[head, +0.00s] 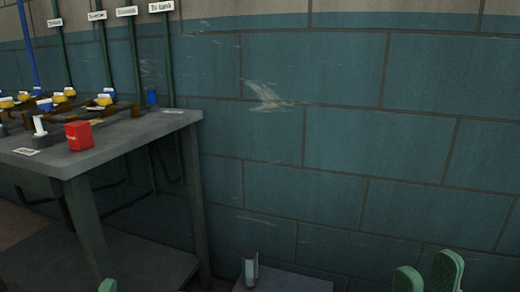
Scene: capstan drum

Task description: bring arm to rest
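My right gripper (427,274) shows at the lower right edge. Its two green fingertips stand apart with a gap between them, and nothing shows in that gap. The rest of the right gripper and its arm are below the frame. Of my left gripper, only one small green tip (108,286) shows at the bottom left edge. Its other finger is out of frame. Both grippers are low, and I see neither touching anything.
A grey table (120,142) stands at the left, with a red block (79,135), a white upright piece (40,125) and yellow-and-blue fittings on it. Labelled pipes rise behind it. A small metal bracket (250,271) stands by a low grey surface (290,283). A teal block wall closes the back.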

